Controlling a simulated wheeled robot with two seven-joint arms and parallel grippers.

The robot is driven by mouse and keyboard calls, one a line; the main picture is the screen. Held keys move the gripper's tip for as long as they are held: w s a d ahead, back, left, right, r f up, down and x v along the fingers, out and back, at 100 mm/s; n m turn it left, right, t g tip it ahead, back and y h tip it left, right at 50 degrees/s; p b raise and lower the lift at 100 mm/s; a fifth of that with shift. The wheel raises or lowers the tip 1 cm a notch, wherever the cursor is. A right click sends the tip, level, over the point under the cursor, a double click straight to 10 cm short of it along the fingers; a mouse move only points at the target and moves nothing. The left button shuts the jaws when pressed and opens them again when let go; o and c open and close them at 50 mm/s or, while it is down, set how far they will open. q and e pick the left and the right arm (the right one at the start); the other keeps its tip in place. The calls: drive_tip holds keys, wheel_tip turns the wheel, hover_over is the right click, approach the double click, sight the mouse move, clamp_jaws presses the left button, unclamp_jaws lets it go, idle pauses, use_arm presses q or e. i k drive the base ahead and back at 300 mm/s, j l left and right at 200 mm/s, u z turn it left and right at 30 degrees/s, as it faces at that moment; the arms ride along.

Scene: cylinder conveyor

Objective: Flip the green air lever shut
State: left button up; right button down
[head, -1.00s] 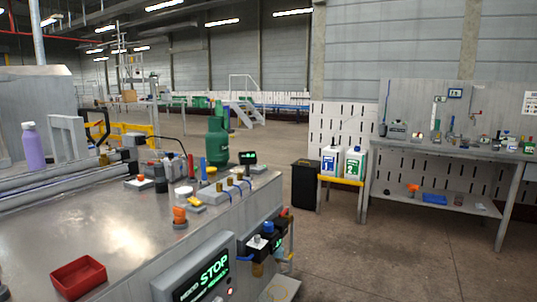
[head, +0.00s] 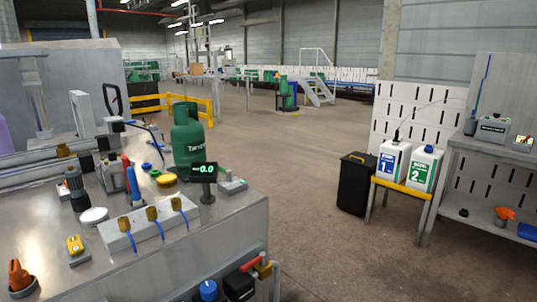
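I cannot make out a green lever in the head view. A red lever (head: 250,264) with brass-coloured fittings shows on a pipe at the bench's lower right side. A blue knob (head: 208,290) and a dark box (head: 239,284) sit beside it, cut by the bottom edge. A green gas cylinder (head: 187,143) stands upright on the metal bench (head: 185,255), behind a small display reading 0.0 (head: 204,172). Neither of my grippers is in view.
A manifold block (head: 150,228) with several brass fittings and blue hoses lies on the bench. A black bin (head: 355,184) and a yellow-edged stand (head: 402,187) with white jugs 1 and 2 are at right. The floor between is clear.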

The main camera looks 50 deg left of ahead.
sight(227, 172)
drive_tip(key=i+u, duration=0.2)
drive_tip(key=i, duration=0.25)
drive_tip(key=i+l+u, duration=0.2)
drive_tip(key=i, duration=0.2)
drive_tip(key=i+l+u, duration=0.2)
drive_tip(key=i, duration=0.25)
drive_tip(key=i+u, duration=0.2)
drive_tip(key=u, duration=0.25)
drive_tip(key=i+u, duration=0.2)
drive_tip(key=u, duration=0.3)
drive_tip(key=i+l+u, duration=0.1)
drive_tip(key=u, duration=0.35)
drive_tip(key=i+l+u, duration=0.25)
drive_tip(key=u, duration=0.2)
drive_tip(key=i+l+u, duration=0.1)
drive_tip(key=u, duration=0.35)
drive_tip(key=i+l+u, duration=0.15)
drive_tip(key=u, duration=0.25)
drive_tip(key=i+l+u, duration=0.15)
drive_tip(key=u, duration=0.3)
drive_tip(key=i+l+u, duration=0.1)
drive_tip(key=l+u, duration=0.15)
drive_tip(key=u, duration=0.2)
drive_tip(key=l+u, duration=0.2)
drive_tip(key=u, duration=0.25)
drive_tip(key=l+u, duration=0.25)
drive_tip(key=u, duration=0.15)
drive_tip(key=l+u, duration=0.3)
drive_tip(key=l, duration=0.15)
